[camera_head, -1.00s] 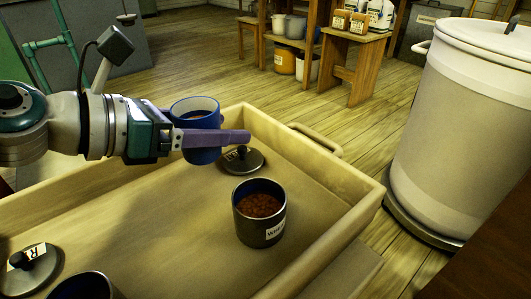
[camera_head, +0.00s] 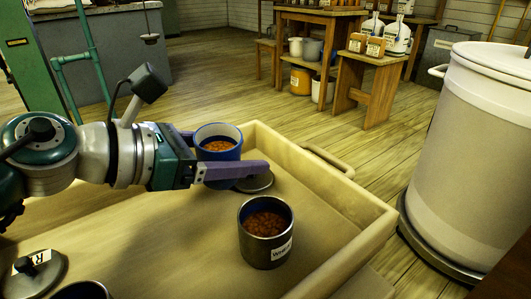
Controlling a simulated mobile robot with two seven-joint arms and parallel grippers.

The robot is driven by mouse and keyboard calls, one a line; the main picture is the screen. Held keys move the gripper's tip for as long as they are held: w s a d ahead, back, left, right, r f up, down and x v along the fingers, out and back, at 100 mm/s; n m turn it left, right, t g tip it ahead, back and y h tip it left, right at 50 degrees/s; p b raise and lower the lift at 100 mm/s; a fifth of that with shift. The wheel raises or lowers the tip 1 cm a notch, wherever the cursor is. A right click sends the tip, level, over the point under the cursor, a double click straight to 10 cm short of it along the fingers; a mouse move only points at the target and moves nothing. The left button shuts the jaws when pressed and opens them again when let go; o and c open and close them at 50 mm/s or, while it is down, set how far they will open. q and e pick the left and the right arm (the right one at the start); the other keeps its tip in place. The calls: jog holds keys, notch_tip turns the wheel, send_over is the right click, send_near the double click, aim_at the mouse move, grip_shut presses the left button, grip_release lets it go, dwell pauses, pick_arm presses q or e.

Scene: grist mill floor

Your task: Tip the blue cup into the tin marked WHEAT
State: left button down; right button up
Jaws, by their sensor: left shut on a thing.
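The blue cup (camera_head: 228,134) is upright and holds reddish-brown grain. My left gripper (camera_head: 225,160) is shut on the blue cup, with a purple finger along its near side, and holds it over the tray. The dark metal tin marked WHEAT (camera_head: 262,248) stands open in the tray, below and a little right of the cup. Brown grain shows inside the tin. The cup is apart from the tin. My right gripper does not show.
The tan tray (camera_head: 350,235) has raised walls. A lid (camera_head: 255,183) lies behind the gripper finger; another lid (camera_head: 38,272) marked R lies front left, beside a partly cut-off tin (camera_head: 82,291). A large pale bin (camera_head: 470,160) stands right of the tray.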

aim_at(237, 148)
pick_arm(q)
jog(key=shift+s+d+r+m+t+y+p, duration=0.3)
jog(key=shift+s+d+m+t+p, duration=0.2)
jog(key=shift+s+m+p, duration=0.25)
jog(key=shift+s+d+r+m+p, duration=0.15)
jog(key=shift+r+m+p, duration=0.3)
jog(key=shift+r+p, duration=0.4)
jog(key=shift+s+d+r+m+t+y+p, duration=0.25)
jog(key=shift+s+r+m+t+p, duration=0.15)
jog(key=shift+r+m+t+p, duration=0.15)
jog(key=shift+s+d+r+m+t+y+p, duration=0.15)
jog(key=shift+s+d+r+m+t+p, duration=0.2)
jog(key=shift+m, duration=0.3)
jog(key=shift+f+t, duration=0.2)
jog(key=shift+t, duration=0.1)
jog(key=shift+s+r+m+t+b, duration=0.1)
jog(key=shift+r+m+t+b, duration=0.35)
jog(key=shift+m, duration=0.45)
dwell(0.9)
jog(key=shift+f+m+t+b, duration=0.4)
jog(key=shift+m+b, duration=0.2)
jog(key=shift+b, duration=0.65)
dwell(1.3)
dwell(0.5)
